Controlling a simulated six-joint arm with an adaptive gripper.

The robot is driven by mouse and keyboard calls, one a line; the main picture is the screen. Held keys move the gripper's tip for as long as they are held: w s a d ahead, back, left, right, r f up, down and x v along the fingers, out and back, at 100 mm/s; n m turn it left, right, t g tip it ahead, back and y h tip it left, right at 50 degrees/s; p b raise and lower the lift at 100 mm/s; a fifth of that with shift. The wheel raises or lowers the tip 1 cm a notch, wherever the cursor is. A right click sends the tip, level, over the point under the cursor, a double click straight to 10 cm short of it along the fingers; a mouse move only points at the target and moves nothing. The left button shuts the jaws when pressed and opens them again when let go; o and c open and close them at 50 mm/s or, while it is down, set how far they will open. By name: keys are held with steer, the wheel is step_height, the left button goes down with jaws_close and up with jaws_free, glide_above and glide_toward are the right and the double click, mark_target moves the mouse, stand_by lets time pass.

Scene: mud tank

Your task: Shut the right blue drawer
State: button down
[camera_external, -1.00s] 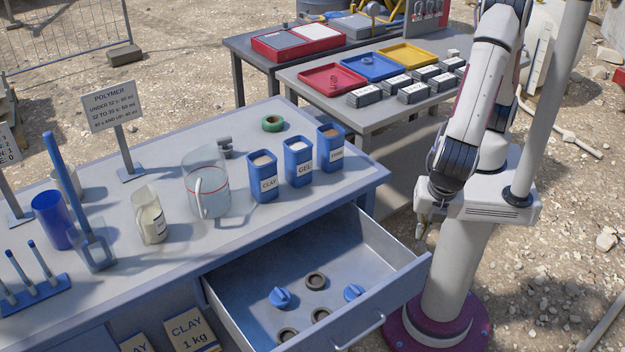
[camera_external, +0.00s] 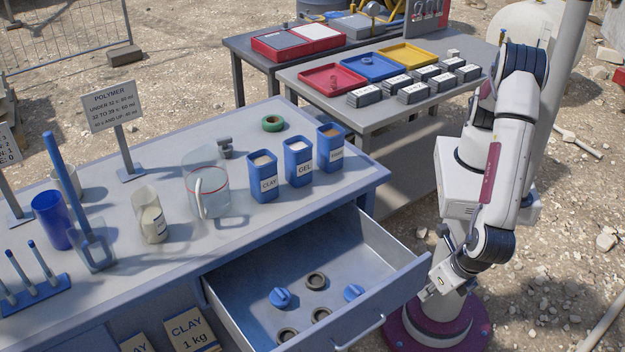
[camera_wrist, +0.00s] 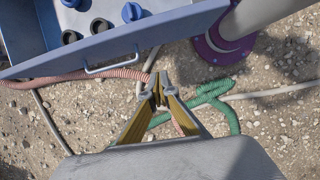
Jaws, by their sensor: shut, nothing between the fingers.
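The blue drawer (camera_external: 392,306) stands pulled far out from under the right part of the bench, its inside in plain view. Its metal handle (camera_external: 361,334) is on the front panel, and the handle also shows in the wrist view (camera_wrist: 112,66). Inside lie blue knobbed caps (camera_external: 281,297) and several dark rings (camera_external: 316,281). My gripper (camera_external: 427,296) is shut and empty, just outside the drawer's front panel near its right corner. In the wrist view my fingertips (camera_wrist: 158,88) sit in front of the panel, right of the handle, and look apart from it.
On the bench top (camera_external: 235,235) stand a clear jug (camera_external: 207,190) and blue CLAY, GEL and third tubs (camera_external: 298,160). CLAY bags (camera_external: 190,332) sit below, left of the drawer. In the wrist view, hoses (camera_wrist: 235,118) lie on the gravel. Ground before the drawer is otherwise open.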

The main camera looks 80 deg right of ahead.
steer(key=shift+n, duration=0.3)
steer(key=shift+d+f, duration=0.1)
steer(key=shift+f, duration=0.05)
glide_above(390, 301)
steer(key=s+a, duration=0.2)
steer(key=shift+w+d+f, duration=0.1)
steer(key=shift+f, duration=2.15)
steer(key=shift+d+f, duration=0.1)
steer(key=shift+f, duration=2.15)
steer(key=shift+w+d, duration=0.1)
steer(key=w+d, duration=2.1)
steer(key=shift+w+d, duration=0.3)
